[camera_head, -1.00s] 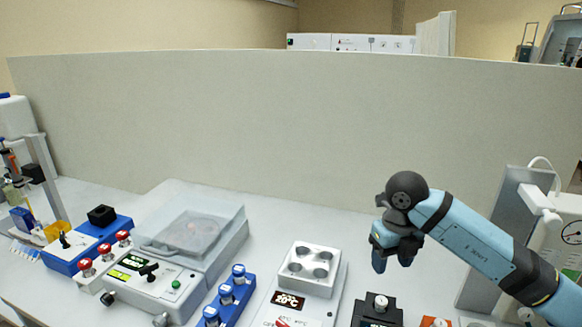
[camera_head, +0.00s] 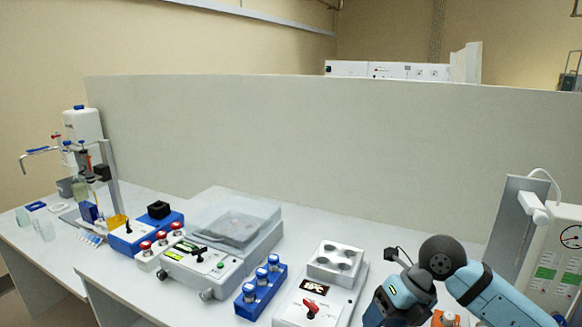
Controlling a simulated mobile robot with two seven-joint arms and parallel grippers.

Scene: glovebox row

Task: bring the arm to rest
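My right arm comes in from the lower right, light blue with black joints. Its wrist part (camera_head: 402,297) hangs low over the front of the bench, beside the white heater block unit with a red knob. The fingers of my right gripper do not show, so I cannot tell whether it is open or shut or holds anything. My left arm and gripper are not in view.
On the bench stand a clear-lidded device (camera_head: 232,225), a blue rack with blue-capped vials (camera_head: 262,287), a heater block (camera_head: 335,260), a blue unit (camera_head: 135,236) and a dispenser stand (camera_head: 108,178). A grey partition (camera_head: 330,150) runs behind. A white cabinet (camera_head: 553,255) stands right.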

